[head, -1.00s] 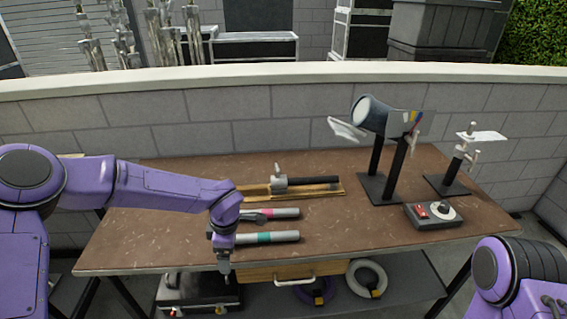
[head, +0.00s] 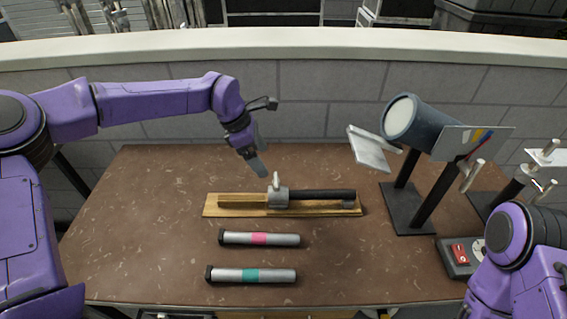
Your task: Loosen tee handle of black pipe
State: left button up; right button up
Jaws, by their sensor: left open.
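The black pipe (head: 318,195) lies level on a wooden board (head: 235,211) in the middle of the table. Its left end sits in a grey metal clamp (head: 278,198). A pale tee handle (head: 276,181) stands up from the top of the clamp. My left gripper (head: 256,165) hangs above and to the left of the tee handle, pointing down, apart from it. Its jaws are open and hold nothing that I can see.
Two grey tubes lie in front of the board, one with a pink band (head: 259,239) and one with a teal band (head: 251,275). A lamp (head: 412,120) on a black stand and a control box with a red switch (head: 460,254) are at right. The table's left part is clear.

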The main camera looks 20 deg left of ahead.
aim_at(275, 179)
pick_arm(q)
jog(key=f, duration=0.1)
jog(key=d+f+p, duration=0.1)
jog(key=d+f, duration=0.1)
jog(key=f, duration=0.1)
jog(key=shift+s+d+p, duration=0.2)
jog(key=shift+s+p, duration=0.1)
jog(key=shift+p, duration=0.05)
jog(key=x, duration=0.2)
jog(key=w+p+x, duration=0.1)
jog(key=x, duration=0.2)
jog(key=shift+a+f, duration=0.1)
jog(key=shift+f, duration=0.15)
jog(key=shift+s, duration=0.25)
jog(key=shift+w, duration=0.1)
jog(key=c, duration=1.1)
pick_arm(e)
jog(key=r, duration=0.2)
jog(key=shift+s+r, duration=0.3)
jog(key=shift+r, duration=0.1)
